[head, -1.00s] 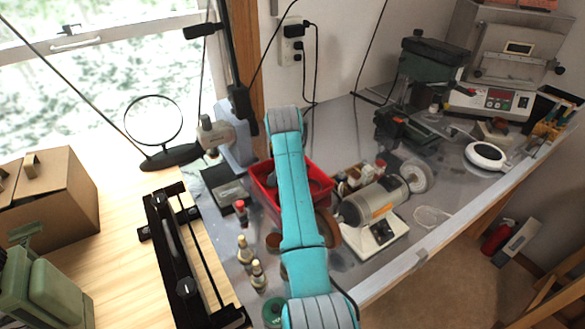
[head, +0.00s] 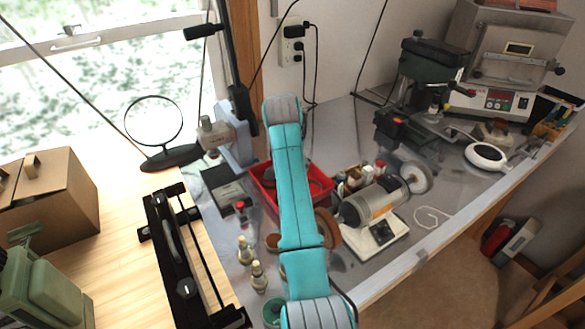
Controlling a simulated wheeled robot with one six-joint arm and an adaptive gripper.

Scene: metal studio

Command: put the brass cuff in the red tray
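The red tray (head: 262,186) sits on the grey bench near the middle, partly hidden behind my arm. I cannot pick out the brass cuff for certain in the head view. A small brownish round thing (head: 273,241) lies left of my arm, below the tray, but I cannot tell what it is. My gripper does not show; my turquoise arm crosses in front of the tray.
Small bottles (head: 258,275) stand left of the arm. A bench grinder (head: 375,203) and jars (head: 354,178) crowd the tray's right. A black rail device (head: 182,255) and a cardboard box (head: 52,200) are at the left. Bench right of the grinder is mostly clear.

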